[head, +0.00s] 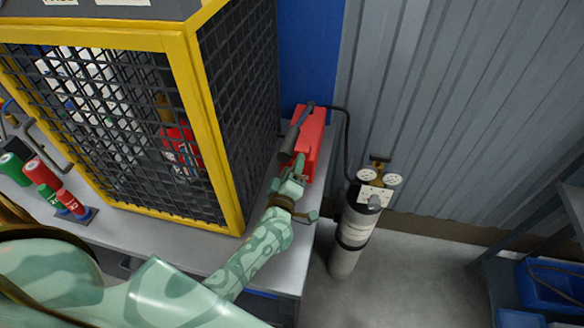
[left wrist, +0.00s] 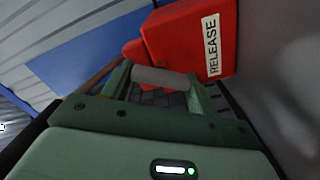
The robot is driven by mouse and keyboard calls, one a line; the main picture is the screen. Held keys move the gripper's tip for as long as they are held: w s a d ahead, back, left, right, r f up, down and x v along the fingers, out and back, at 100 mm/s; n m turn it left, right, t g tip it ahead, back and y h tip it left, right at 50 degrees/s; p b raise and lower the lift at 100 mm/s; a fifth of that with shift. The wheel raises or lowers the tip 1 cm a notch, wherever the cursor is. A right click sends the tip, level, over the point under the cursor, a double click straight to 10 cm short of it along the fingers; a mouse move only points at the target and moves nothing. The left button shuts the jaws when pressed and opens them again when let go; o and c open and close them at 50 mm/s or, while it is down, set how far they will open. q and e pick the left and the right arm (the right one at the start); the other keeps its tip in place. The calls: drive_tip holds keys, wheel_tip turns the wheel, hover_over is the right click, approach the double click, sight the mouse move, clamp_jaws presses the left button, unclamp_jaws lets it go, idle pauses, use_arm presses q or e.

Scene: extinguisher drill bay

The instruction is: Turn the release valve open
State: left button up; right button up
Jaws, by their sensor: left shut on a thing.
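The release valve is a red box (head: 314,132) at the right end of the grey bench, against the blue panel. A grey lever handle (head: 290,143) runs along its left side. In the left wrist view the red box (left wrist: 195,45) carries a white RELEASE label, and the grey handle (left wrist: 158,77) lies across between my fingers. My left gripper (head: 300,163) is at the near end of the valve, shut on the handle; its fingers (left wrist: 160,92) sit on either side of it. The far part of the handle's mount is hard to make out. My right gripper is not in view.
A yellow-framed mesh cage (head: 180,60) stands on the bench (head: 275,252) close left of my forearm. A black hose (head: 348,140) runs from the valve toward a grey gas cylinder (head: 352,232) with gauges.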

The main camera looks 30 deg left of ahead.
use_arm(q)
drive_tip(key=o, duration=1)
drive_tip(key=p+v, duration=0.1)
drive_tip(key=v, duration=1.5)
drive_tip(key=shift+s+d+f, duration=0.1)
drive_tip(key=shift+s, duration=0.05)
